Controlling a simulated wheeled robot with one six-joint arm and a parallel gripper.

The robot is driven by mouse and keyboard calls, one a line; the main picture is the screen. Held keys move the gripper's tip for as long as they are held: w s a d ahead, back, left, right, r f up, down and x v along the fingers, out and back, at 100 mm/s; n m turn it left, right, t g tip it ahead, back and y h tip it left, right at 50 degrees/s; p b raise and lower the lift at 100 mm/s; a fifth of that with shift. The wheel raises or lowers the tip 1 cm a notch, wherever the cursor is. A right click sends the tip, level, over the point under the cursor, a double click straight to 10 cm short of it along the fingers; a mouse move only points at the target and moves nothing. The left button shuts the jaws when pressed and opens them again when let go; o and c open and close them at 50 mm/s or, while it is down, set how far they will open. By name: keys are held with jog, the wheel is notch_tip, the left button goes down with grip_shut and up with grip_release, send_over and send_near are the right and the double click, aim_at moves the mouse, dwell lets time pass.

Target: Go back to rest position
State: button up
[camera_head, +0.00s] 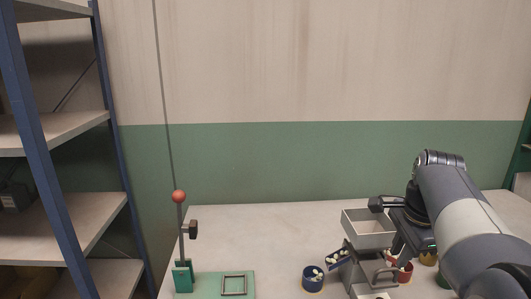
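My arm comes in from the right edge and bends down over the right part of the table. My gripper (398,248) is at its dark lower end, beside the grey hopper (368,240) and above the cups. The arm and the hopper crowd this spot, and I cannot make out whether the fingers are open or hold anything.
A pale table (270,225) has free room in its middle and back. A blue cup (313,283) with white pieces and a red cup (404,275) stand by the hopper. A green lever stand (184,275) with a red knob is at left. A blue-framed shelf (72,212) stands far left.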

aim_at(392, 268)
jog(key=f, duration=0.2)
jog(key=w+f, duration=0.1)
jog(key=shift+f, duration=0.35)
jog(key=shift+w, duration=0.1)
jog(key=shift+a, duration=0.1)
